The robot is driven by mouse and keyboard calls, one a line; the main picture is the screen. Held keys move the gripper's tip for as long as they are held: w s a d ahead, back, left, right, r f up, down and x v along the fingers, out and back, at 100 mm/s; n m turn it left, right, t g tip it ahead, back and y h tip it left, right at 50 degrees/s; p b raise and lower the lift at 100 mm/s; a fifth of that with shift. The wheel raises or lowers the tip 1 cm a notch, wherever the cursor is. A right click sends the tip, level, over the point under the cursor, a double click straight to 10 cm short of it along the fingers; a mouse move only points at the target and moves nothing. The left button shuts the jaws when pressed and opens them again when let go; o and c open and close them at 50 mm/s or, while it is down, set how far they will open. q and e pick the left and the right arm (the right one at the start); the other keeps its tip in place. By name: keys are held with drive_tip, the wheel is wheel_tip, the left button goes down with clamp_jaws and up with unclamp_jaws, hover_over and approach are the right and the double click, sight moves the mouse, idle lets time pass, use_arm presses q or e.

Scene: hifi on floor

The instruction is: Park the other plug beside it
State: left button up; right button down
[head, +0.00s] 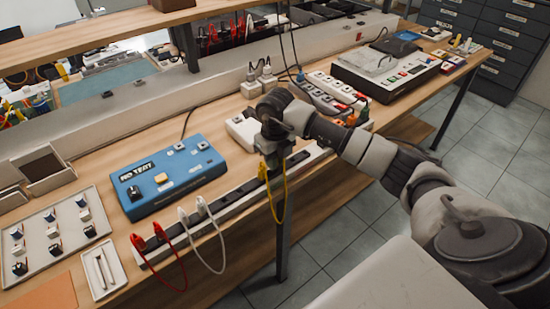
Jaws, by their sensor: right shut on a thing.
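My right gripper (271,152) points down over the dark strip (228,206) on the bench's front edge, and it is shut on a plug of the yellow lead (279,215). The plug itself is mostly hidden by the gripper. The yellow lead hangs in a narrow loop in front of the bench edge, with both its ends rising close together at the strip. I cannot tell whether the held plug touches the strip. Red plugs (158,231) and white plugs (201,206) stand in the strip further left, their leads hanging down. My left gripper is not in view.
A blue tester box (170,175) stands behind the strip, with a white unit (241,132) right of it. A tray of small parts (52,238) and a small white tray (101,268) lie at left. Power strips (318,95) and a larger instrument (385,75) stand at the back right.

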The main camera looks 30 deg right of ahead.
idle(0.3)
drive_tip(key=shift+f+b, duration=0.7)
drive_tip(key=shift+f, duration=0.3)
idle(0.8)
idle(0.3)
drive_tip(key=c, duration=1)
unclamp_jaws()
wheel_tip(320, 180, up, 11)
drive_tip(key=shift+f+b, duration=0.15)
drive_tip(key=shift+b, duration=0.3)
drive_tip(key=shift+s+r+p, duration=0.1)
drive_tip(key=shift+r+p, duration=1.75)
drive_tip(key=shift+r, duration=0.75)
